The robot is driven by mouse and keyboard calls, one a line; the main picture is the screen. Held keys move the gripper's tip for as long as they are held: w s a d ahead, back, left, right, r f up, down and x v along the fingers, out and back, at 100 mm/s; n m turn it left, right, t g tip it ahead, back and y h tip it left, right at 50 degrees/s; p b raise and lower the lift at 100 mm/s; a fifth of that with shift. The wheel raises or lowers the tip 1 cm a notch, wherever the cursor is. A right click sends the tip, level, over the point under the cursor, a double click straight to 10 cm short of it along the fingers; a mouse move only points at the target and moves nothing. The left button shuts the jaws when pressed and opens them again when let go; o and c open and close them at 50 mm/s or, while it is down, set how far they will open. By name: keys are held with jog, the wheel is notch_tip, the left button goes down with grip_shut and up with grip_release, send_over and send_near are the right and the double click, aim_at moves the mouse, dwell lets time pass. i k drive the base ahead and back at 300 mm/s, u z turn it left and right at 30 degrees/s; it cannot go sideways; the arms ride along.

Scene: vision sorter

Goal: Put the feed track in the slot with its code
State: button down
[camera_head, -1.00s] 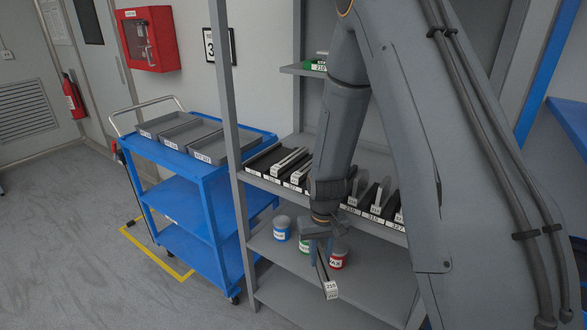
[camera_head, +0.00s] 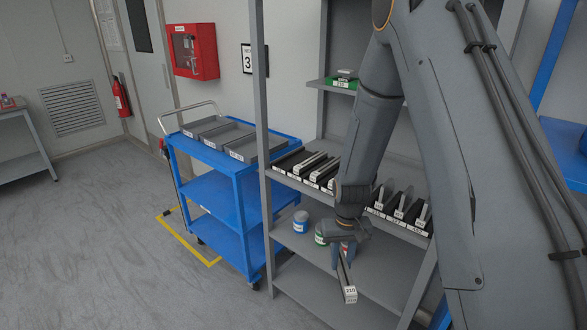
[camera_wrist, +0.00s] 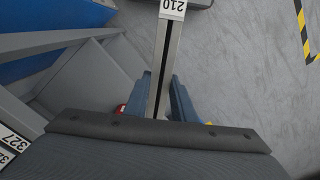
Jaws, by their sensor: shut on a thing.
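My gripper (camera_head: 343,248) is shut on the feed track (camera_head: 347,280), a narrow grey bar with a white end label reading 210. It hangs in front of the shelf rack, end label toward the camera. In the wrist view the feed track (camera_wrist: 168,60) runs between the blue fingers of my gripper (camera_wrist: 165,95), its label at the top. A row of black slots (camera_head: 308,167) with white code labels lies on the middle shelf; some hold tracks. My arm hides the row's middle. The slot codes are too small to read surely in the head view.
A grey rack post (camera_head: 263,130) stands left of the slots. Blue, green and mostly hidden red cans stand on the lower shelf, including the blue can (camera_head: 300,222). A blue cart (camera_head: 215,165) with grey trays stands left. An upper shelf holds a green item (camera_head: 342,84).

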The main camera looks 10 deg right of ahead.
aim_at(296, 160)
jog(key=u, duration=1.85)
jog(key=i, duration=2.65)
jog(key=z, duration=2.65)
